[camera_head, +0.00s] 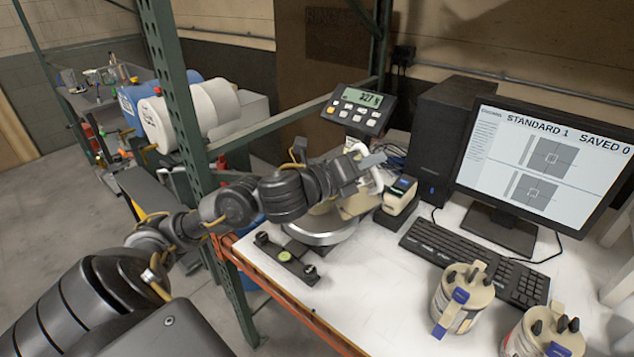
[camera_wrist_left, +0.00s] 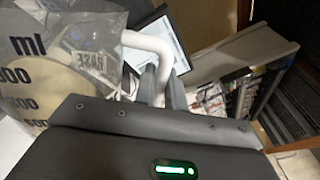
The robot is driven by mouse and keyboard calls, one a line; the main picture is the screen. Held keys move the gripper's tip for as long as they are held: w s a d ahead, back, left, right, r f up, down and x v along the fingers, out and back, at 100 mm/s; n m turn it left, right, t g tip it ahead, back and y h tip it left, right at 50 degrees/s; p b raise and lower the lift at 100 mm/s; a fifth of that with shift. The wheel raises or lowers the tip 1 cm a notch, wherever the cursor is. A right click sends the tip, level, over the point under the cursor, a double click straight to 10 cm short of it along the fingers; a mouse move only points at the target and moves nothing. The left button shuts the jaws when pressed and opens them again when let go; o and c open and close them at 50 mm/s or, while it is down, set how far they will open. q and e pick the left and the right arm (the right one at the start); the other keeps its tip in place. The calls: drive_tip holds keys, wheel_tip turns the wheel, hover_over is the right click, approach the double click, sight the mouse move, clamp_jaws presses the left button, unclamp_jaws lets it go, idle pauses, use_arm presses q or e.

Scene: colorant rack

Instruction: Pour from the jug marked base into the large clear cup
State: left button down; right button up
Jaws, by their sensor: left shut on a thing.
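My left gripper (camera_head: 372,162) is shut on the white handle of the jug, above the right side of the round scale pan (camera_head: 325,236). The cream jug (camera_head: 357,202) is partly hidden by my arm and looks tilted. In the left wrist view the jug's white handle (camera_wrist_left: 150,42) shows, with a slanted BASE label (camera_wrist_left: 88,60) beside it. A clear wall with black ml marks (camera_wrist_left: 28,55) and cream contents fills the left; I cannot tell whether it is the large cup or the jug. In the head view the cup is hidden behind my arm. My right gripper is out of view.
The scale display (camera_head: 358,103) reads about 327. A small device (camera_head: 399,194), keyboard (camera_head: 475,262) and monitor (camera_head: 545,165) stand to the right. Two lidded cans (camera_head: 462,300) are at the front right. A green rack post (camera_head: 185,120) rises left of the scale.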

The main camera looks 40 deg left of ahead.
use_arm(q)
drive_tip(key=shift+r, duration=0.15)
drive_tip(key=shift+s+d+f+b, duration=0.15)
drive_tip(key=shift+s+f+b, duration=0.05)
drive_tip(key=shift+b, duration=0.15)
drive_tip(key=s+d+f+m+b, duration=0.1)
drive_tip(key=d+f+m+b, duration=0.2)
drive_tip(key=f, duration=0.4)
drive_tip(key=d+f+m+b, duration=0.4)
drive_tip(key=f+m+b, duration=0.2)
drive_tip(key=f+b, duration=0.1)
drive_tip(key=shift+s, duration=0.4)
wheel_tip(320, 180, up, 5)
drive_tip(key=p, duration=0.5)
